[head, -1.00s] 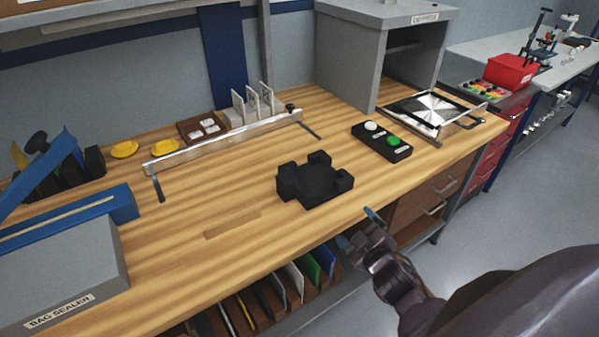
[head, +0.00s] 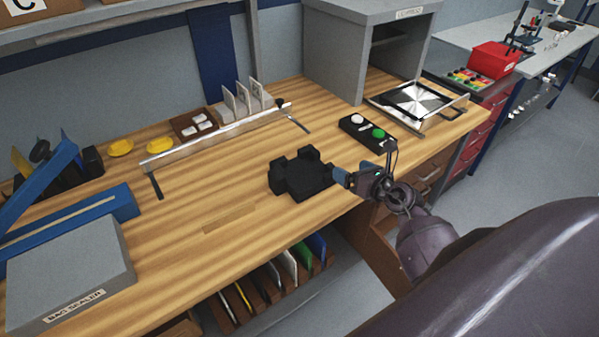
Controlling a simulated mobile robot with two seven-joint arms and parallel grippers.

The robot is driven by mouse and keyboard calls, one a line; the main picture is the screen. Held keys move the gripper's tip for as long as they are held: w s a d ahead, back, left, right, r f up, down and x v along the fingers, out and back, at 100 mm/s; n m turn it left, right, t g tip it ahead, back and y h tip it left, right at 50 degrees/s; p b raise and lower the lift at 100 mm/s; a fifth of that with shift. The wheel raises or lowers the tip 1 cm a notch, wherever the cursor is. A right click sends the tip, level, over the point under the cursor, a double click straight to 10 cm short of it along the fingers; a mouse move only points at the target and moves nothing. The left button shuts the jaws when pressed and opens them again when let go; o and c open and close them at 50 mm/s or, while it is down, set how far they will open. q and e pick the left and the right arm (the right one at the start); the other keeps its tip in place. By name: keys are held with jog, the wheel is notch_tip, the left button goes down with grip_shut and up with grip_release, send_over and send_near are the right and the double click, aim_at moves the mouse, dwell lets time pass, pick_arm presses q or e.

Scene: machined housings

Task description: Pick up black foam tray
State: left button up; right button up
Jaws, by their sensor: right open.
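The black foam tray (head: 298,176) lies on the wooden bench top near the front edge, a dark block with raised corners. My right gripper (head: 342,178) is at the tray's right end, with its fingertips at or very close to that end. The gripper is open. Its fingers partly hide the tray's right corner, and I cannot tell whether they touch it. My left gripper is not in view.
A black button box (head: 367,133) with white and green buttons sits behind the gripper. A metal rail (head: 215,138) runs along the back. The bag sealer (head: 70,270) stands at left. Bench top (head: 190,190) left of the tray is clear.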

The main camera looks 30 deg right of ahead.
aim_at(331, 172)
jog(key=n, duration=0.1)
jog(key=f+g, duration=0.1)
jog(key=d+f+n, duration=0.1)
jog(key=shift+s+f+n+g, duration=0.15)
jog(key=shift+s+n+g, duration=0.15)
jog(key=x, duration=0.5)
jog(key=shift+w+f, duration=0.15)
jog(key=shift+f, duration=0.05)
jog(key=w+f, duration=0.2)
jog(key=w, duration=0.1)
jog(key=shift+w+a+f+b, duration=0.25)
jog(key=shift+a+b, duration=0.05)
jog(key=shift+a, duration=0.1)
jog(key=shift+w+f, duration=0.2)
jog(key=shift+w, duration=0.3)
jog(key=shift+c, duration=0.3)
jog(key=c, duration=1)
